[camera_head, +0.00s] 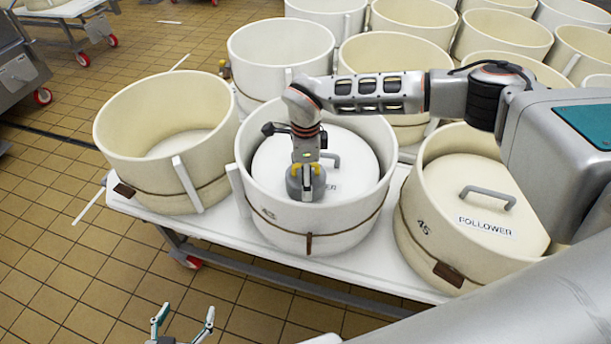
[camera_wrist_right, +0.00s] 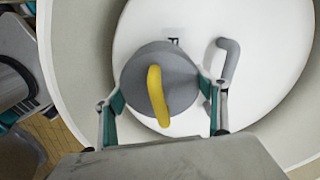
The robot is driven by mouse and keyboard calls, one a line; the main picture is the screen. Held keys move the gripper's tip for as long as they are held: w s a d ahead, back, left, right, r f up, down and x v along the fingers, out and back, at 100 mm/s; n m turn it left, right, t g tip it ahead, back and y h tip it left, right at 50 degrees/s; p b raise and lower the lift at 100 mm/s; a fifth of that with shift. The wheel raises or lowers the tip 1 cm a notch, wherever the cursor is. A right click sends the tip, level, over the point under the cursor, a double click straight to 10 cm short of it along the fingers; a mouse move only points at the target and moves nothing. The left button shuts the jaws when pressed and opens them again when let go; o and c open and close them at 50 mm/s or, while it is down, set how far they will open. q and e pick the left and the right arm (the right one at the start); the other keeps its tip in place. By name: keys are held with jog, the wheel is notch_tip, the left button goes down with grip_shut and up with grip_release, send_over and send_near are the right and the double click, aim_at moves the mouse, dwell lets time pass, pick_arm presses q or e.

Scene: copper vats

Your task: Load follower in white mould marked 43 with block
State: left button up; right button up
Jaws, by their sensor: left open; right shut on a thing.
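The white mould (camera_head: 350,232) stands in the middle of the front row, with a faint mark on its front that I cannot read for certain. Inside it lies a round white follower (camera_head: 350,165) with a grey handle (camera_wrist_right: 229,62). My right gripper (camera_head: 305,175) is shut on a grey round block with a yellow handle (camera_wrist_right: 158,95). The block (camera_head: 308,190) is inside the rim outline, over the near part of the follower. I cannot tell whether it touches the follower. My left gripper (camera_head: 183,325) is open and empty, low over the floor.
An empty cream mould (camera_head: 110,140) stands to the left. A cream mould marked 45 (camera_head: 415,215) with its own follower (camera_head: 480,220) stands to the right. More moulds fill the rows behind. The tiled floor (camera_head: 60,280) in front of the white table (camera_head: 225,235) is clear.

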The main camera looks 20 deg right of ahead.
dwell(0.5)
jog(key=shift+f+b, duration=0.35)
jog(key=shift+f, duration=0.35)
dwell(0.6)
jog(key=o, duration=2.2)
jog(key=shift+c, duration=0.2)
jog(key=shift+s+f, duration=0.1)
jog(key=shift+f, duration=0.05)
jog(key=shift+r+p, duration=2.55)
jog(key=shift+r, duration=1.05)
